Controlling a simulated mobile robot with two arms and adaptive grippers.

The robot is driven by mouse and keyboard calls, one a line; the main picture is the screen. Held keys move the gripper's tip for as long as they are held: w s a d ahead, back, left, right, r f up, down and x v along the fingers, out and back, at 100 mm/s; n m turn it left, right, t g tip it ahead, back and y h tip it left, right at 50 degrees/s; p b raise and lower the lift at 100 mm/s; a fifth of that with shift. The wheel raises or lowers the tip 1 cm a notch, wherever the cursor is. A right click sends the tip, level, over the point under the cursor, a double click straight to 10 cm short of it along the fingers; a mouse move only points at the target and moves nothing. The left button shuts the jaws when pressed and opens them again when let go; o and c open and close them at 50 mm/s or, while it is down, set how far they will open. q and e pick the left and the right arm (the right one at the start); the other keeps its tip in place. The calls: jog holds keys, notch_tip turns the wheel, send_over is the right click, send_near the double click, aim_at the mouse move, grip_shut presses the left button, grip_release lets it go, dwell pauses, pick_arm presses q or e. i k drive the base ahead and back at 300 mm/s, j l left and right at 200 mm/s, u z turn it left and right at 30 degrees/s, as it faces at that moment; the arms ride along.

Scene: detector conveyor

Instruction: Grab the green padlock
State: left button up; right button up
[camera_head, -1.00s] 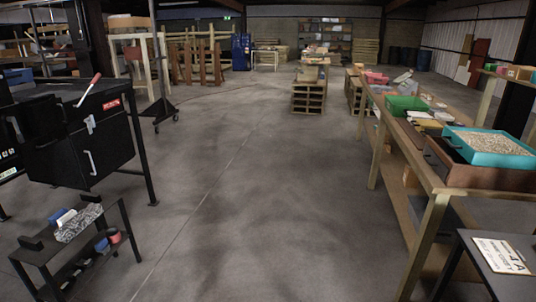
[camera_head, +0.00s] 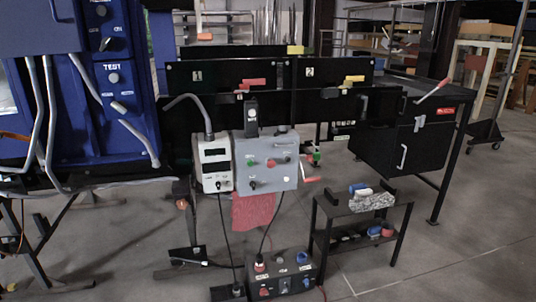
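I cannot make out a padlock for certain. A small green item (camera_head: 316,157) hangs or sits just right of the grey control box (camera_head: 266,163), by a red-handled part; it is too small to tell whether it is a padlock. The control box also carries a green button at its left and red ones beside it. Neither of my grippers is in view.
A blue cabinet marked TEST (camera_head: 112,78) stands at left. Black conveyor panels (camera_head: 225,75) run across the middle. A low black shelf (camera_head: 335,208) and a floor box with knobs (camera_head: 285,275) stand in front. Cables cross the floor. Open floor lies at lower right.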

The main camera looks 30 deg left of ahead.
aim_at(316, 155)
jog(key=u, duration=0.7)
jog(key=i+l+u, duration=0.1)
jog(key=i+l, duration=0.15)
jog(key=i, duration=0.1)
